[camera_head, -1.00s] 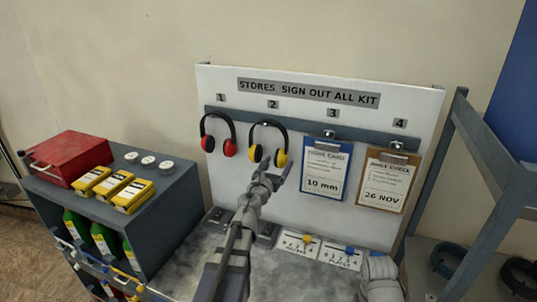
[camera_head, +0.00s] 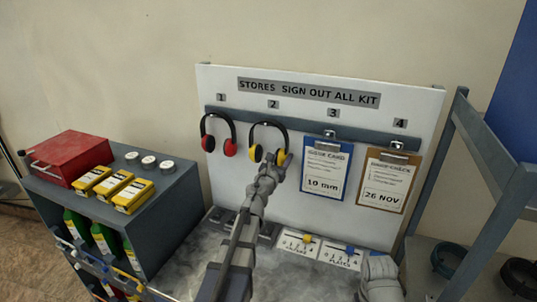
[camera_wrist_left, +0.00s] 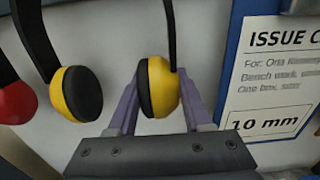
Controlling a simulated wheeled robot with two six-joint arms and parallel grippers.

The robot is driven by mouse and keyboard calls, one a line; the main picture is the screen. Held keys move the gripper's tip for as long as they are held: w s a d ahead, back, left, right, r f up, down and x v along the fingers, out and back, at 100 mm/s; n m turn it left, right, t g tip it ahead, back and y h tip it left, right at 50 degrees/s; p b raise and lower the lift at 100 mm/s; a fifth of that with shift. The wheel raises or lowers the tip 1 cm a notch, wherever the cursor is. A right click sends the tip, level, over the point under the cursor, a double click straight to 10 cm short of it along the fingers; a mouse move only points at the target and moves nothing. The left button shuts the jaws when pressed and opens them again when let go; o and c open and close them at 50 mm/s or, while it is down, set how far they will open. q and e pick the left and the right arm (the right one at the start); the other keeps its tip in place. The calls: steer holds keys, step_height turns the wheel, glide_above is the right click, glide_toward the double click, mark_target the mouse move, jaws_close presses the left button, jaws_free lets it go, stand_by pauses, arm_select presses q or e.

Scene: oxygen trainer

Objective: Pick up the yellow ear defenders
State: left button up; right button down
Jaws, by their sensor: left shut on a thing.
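The yellow ear defenders (camera_head: 255,153), with a black headband, hang from the rail under number 2 on the white board. My left gripper (camera_head: 274,164) is at their right ear cup. In the left wrist view the gripper's fingers (camera_wrist_left: 157,105) are on either side of the right yellow cup (camera_wrist_left: 160,87), shut on it. The left yellow cup (camera_wrist_left: 77,94) hangs free beside the gripper. My right gripper is not clearly in view; only a grey part of my arm shows at the bottom right.
Red ear defenders (camera_head: 230,147) hang to the left under number 1. A blue clipboard (camera_head: 324,168) and a brown clipboard (camera_head: 387,180) hang close on the right. A grey cabinet (camera_head: 165,205) with a red case (camera_head: 72,158) stands at the left.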

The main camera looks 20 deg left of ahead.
arm_select(q)
jaws_close()
steer(key=shift+r, duration=0.1)
stand_by(0.3)
